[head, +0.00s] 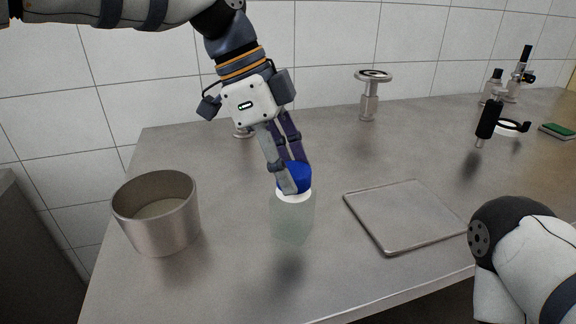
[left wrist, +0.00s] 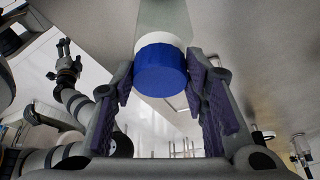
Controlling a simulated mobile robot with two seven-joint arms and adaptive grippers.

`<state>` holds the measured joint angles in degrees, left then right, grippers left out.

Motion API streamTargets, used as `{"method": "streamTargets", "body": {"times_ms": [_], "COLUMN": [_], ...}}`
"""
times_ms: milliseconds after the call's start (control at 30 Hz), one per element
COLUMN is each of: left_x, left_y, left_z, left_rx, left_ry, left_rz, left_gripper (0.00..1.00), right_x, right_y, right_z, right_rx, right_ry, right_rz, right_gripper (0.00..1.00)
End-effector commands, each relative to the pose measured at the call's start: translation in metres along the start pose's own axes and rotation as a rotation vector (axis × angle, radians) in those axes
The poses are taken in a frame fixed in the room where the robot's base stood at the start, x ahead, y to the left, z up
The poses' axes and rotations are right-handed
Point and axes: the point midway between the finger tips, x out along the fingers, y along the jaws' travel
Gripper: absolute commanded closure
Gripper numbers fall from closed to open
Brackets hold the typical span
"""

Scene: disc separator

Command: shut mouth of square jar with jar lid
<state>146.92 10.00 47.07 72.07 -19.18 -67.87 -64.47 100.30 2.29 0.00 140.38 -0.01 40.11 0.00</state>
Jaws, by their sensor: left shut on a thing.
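My left gripper (head: 291,183) is shut on the blue jar lid (head: 296,176), with one finger on each side of it. The lid sits at the mouth of the translucent jar (head: 292,222), above a white rim band. In the left wrist view the blue lid (left wrist: 160,70) lies between the fingers (left wrist: 163,100), with the pale jar (left wrist: 163,18) beyond it. A shadow lies below the jar; whether its base touches the table is unclear. My right gripper (left wrist: 66,62) shows small in the left wrist view; its jaw state is unclear.
On the grey table (head: 335,150), a round metal pot (head: 160,232) stands left of the jar and a flat square tray (head: 405,215) lies right. A metal stand (head: 369,95) is behind. A black-handled item (head: 488,117) and a green block (head: 558,131) are further right.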

Motion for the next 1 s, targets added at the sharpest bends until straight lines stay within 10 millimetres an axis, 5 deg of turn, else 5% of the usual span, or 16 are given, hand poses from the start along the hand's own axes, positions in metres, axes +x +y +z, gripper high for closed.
{"method": "streamTargets", "body": {"times_ms": [833,1000], "left_x": [0.004,0.008], "left_y": [-0.004,-0.007], "left_z": [0.001,0.000], "left_rx": [0.350,0.554], "left_ry": [-0.001,0.002], "left_rz": [0.151,0.240], "left_gripper": [1.00,1.00], "right_x": [0.021,0.033], "right_y": [0.001,0.001], "right_z": [0.012,0.018], "right_rx": [0.000,0.001], "right_ry": [-0.058,-0.088], "right_rz": [0.002,0.004], "right_gripper": [0.29,0.29]}}
